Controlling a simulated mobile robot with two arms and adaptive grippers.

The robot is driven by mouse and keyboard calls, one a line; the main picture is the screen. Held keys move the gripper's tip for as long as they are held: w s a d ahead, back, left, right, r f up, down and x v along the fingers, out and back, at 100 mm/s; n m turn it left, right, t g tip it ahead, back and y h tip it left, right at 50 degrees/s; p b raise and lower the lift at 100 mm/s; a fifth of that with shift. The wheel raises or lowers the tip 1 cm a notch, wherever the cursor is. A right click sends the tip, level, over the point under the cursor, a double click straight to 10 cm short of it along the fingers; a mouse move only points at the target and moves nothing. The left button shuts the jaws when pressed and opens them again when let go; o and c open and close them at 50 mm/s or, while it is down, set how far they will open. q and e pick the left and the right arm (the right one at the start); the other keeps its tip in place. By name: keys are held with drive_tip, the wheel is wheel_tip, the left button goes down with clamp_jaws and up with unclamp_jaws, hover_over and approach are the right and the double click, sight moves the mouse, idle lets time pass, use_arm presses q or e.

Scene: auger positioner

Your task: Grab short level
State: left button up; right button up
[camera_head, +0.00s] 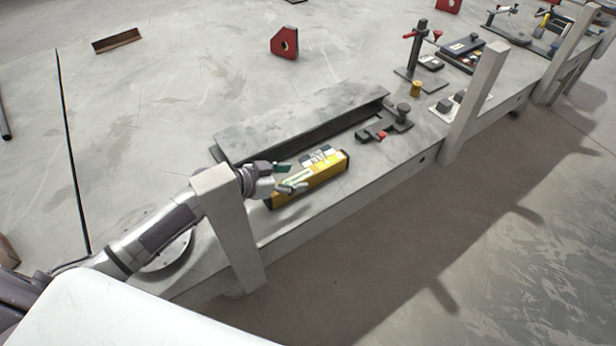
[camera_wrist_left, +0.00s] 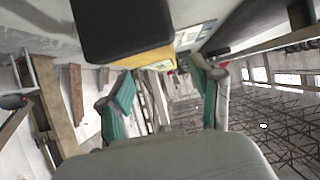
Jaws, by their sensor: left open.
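The short level (camera_head: 322,173) is a yellow bar with dark ends, lying on the grey table near its front edge. In the left wrist view its dark end and yellow side (camera_wrist_left: 146,62) show large at the top. My left gripper (camera_head: 287,178) is open at the near left end of the level, with its green-padded fingers beside it. In the left wrist view the two fingers (camera_wrist_left: 162,95) stand apart with nothing held between them. I cannot tell whether a finger touches the level. My right gripper is not in view.
A long grey steel beam (camera_head: 300,115) lies just behind the level. A dark clamp (camera_head: 385,126) sits to its right. Pale posts stand at the table's front edge, one (camera_head: 228,225) beside my left arm and one (camera_head: 474,100) farther right. A red block (camera_head: 284,43) lies behind.

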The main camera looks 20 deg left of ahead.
sight(300, 176)
use_arm(q)
drive_tip(key=x, duration=0.5)
drive_tip(key=shift+w+a+p, duration=0.1)
drive_tip(key=shift+a+p, duration=0.1)
drive_tip(key=shift+p, duration=0.15)
clamp_jaws()
